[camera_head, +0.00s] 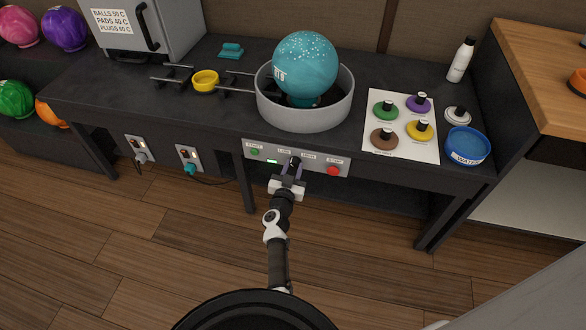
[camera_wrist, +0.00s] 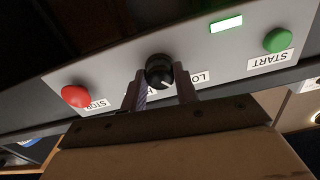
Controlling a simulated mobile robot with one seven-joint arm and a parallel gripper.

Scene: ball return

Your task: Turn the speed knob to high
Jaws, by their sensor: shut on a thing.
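The black speed knob (camera_head: 294,162) is on the grey control panel (camera_head: 312,167) at the table's front edge, between the LOW and HIGH labels. My gripper (camera_head: 291,172) reaches it from the front, fingers shut around its sides. In the wrist view, which is upside down, the knob (camera_wrist: 160,70) sits between the fingertips (camera_wrist: 160,82). Its white mark points down and slightly right, toward the LOW label's side. The other label is mostly hidden behind a finger.
The green start button (camera_wrist: 278,40) and red stop button (camera_wrist: 76,96) flank the knob, with a lit green indicator (camera_wrist: 226,24). Above the panel, a teal ball (camera_head: 305,66) sits in a round grey bowl (camera_head: 303,118). A pad board (camera_head: 401,151) lies to the right.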

